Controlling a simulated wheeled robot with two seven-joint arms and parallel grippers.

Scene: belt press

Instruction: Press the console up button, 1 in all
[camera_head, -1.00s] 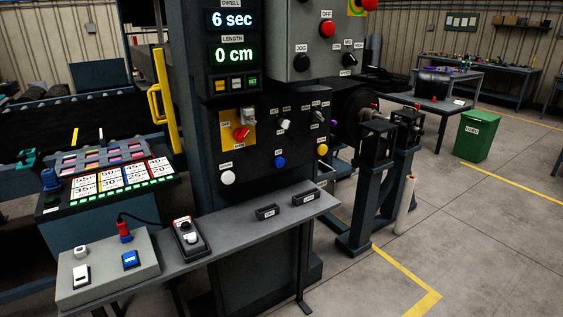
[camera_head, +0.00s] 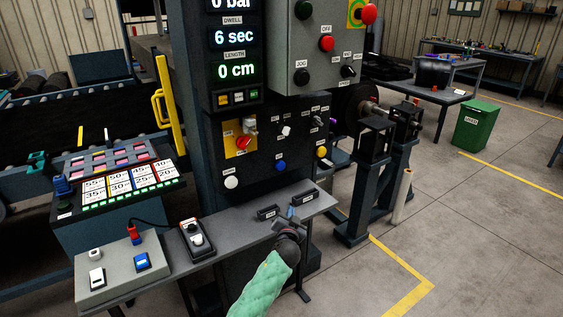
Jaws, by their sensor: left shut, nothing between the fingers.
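The label of the console up button is too small to read, so I cannot tell which control it is. The grey console box (camera_head: 122,270) at the lower left carries a white button (camera_head: 97,278), a blue button (camera_head: 142,261) and a red-topped stick (camera_head: 134,233). The upright black panel has a white button (camera_head: 231,182), a blue button (camera_head: 281,166) and a yellow button (camera_head: 321,152). My left gripper (camera_head: 290,215) is shut and empty, over the right part of the narrow shelf, below the blue and yellow panel buttons and apart from them. My right gripper is not in view.
The narrow grey shelf (camera_head: 218,232) holds a hand-held control (camera_head: 196,240) and small labelled blocks (camera_head: 268,212). A red knob on a yellow plate (camera_head: 243,143) sits on the panel. A yellow handle (camera_head: 168,105) stands left of the column.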

